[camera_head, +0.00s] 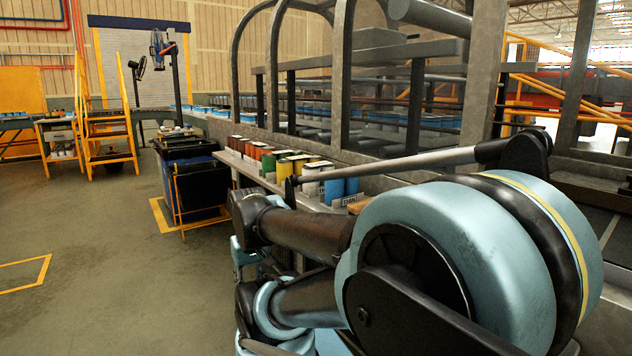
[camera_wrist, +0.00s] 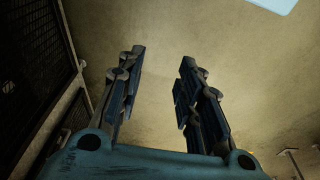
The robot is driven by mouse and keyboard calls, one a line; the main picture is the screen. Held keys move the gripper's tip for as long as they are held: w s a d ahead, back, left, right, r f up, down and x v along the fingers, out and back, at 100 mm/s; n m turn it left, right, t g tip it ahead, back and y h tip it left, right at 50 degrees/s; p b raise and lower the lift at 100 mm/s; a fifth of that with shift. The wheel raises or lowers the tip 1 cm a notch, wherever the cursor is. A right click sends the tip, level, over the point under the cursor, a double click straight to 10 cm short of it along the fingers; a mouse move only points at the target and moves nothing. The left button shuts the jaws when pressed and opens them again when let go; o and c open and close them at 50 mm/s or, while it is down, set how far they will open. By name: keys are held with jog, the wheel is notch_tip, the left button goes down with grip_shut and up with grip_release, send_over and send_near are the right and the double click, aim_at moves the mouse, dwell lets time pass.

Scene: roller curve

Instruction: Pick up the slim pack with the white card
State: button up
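A row of upright coloured packs stands on a ledge in the head view, with a blue pack (camera_head: 333,189) and a grey-white pack (camera_head: 311,186) at its near end. A small white card (camera_head: 348,201) with dark lettering is in front of the blue packs. Other pale cards show along the row, and I cannot tell which pack is the slim one. My gripper (camera_wrist: 159,75) is open and empty in the wrist view, its two dark fingers apart over bare floor. No pack shows in the wrist view. My arm covers much of the head view's foreground.
A dark bin (camera_head: 191,180) stands left of the ledge (camera_head: 235,163). A large metal frame (camera_head: 340,90) rises behind the packs. The floor (camera_head: 90,230) at left is open. A dark mesh panel (camera_wrist: 38,60) borders the left of the wrist view.

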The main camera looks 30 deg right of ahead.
jog(key=o, duration=0.4)
jog(key=shift+s+r, duration=0.2)
jog(key=o, duration=0.7)
jog(key=r, duration=0.2)
jog(key=w+r, duration=0.1)
jog(key=shift+d+m, duration=0.35)
jog(key=shift+m, duration=0.05)
notch_tip(320, 180, up, 35)
jog(key=m+g, duration=0.2)
jog(key=m, duration=1.4)
send_over(318, 164)
jog(key=f, duration=1.1)
jog(key=shift+d+f, duration=0.1)
jog(key=shift+d, duration=0.2)
jog(key=shift+s+a+f, duration=0.1)
jog(key=shift+a+f, duration=0.05)
jog(key=shift+f, duration=0.75)
jog(key=shift+s+a+f, duration=0.1)
jog(key=shift+f, duration=0.8)
jog(key=shift+s+a+f, duration=0.1)
jog(key=shift+a+f, duration=0.05)
jog(key=shift+f, duration=0.75)
